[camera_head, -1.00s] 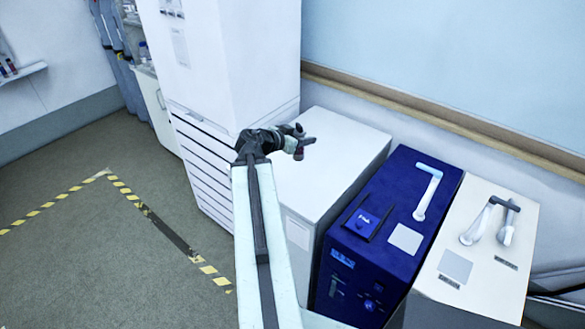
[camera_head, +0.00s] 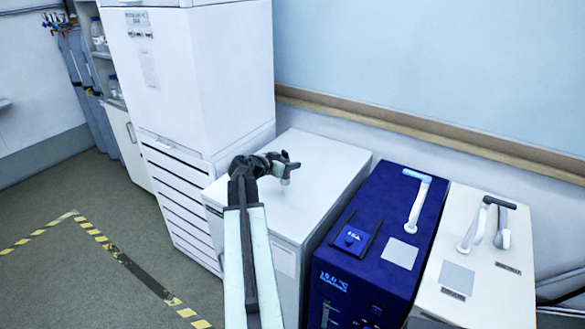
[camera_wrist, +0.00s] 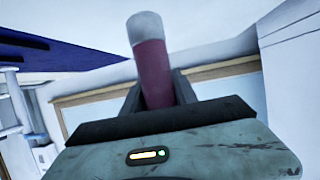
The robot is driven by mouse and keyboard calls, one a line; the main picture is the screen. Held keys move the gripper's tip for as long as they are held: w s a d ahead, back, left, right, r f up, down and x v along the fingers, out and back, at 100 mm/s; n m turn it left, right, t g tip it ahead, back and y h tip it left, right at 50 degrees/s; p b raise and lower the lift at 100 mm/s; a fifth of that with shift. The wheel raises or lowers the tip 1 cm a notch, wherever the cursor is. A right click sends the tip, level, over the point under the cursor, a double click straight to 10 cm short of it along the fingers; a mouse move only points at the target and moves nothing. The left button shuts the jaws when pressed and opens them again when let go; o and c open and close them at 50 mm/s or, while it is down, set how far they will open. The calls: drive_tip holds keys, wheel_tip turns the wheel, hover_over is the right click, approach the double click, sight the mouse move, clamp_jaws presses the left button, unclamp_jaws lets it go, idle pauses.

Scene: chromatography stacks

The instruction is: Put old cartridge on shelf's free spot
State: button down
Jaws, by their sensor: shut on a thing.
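My gripper (camera_head: 284,162) is at the end of my arm, in front of or above the white cabinet's top in the head view. In the wrist view my gripper (camera_wrist: 160,95) is shut on the old cartridge (camera_wrist: 153,68), a dark red cylinder with a grey-white end cap. The cap end sticks out beyond the fingers. In the head view the cartridge (camera_head: 285,178) is tiny and mostly hidden by the gripper. No shelf with a clear free spot can be made out; only part of an open shelf unit (camera_head: 104,60) with bottles shows at the far left.
A tall white cabinet (camera_head: 190,70) stands behind my arm. A low white cabinet (camera_head: 322,165), a dark blue unit (camera_head: 375,240) and a cream unit (camera_head: 490,275), both with hoses on top, stand along the right wall. Open floor (camera_head: 60,270) with striped tape lies left.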

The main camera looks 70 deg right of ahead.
drive_tip(key=d, duration=0.5)
drive_tip(key=shift+f, duration=0.25)
drive_tip(key=f+b, duration=0.2)
drive_tip(key=d+f+b, duration=0.1)
drive_tip(key=f+b, duration=0.1)
drive_tip(key=c, duration=0.9)
unclamp_jaws()
drive_tip(key=shift+c, duration=0.2)
drive_tip(key=shift+r, duration=0.2)
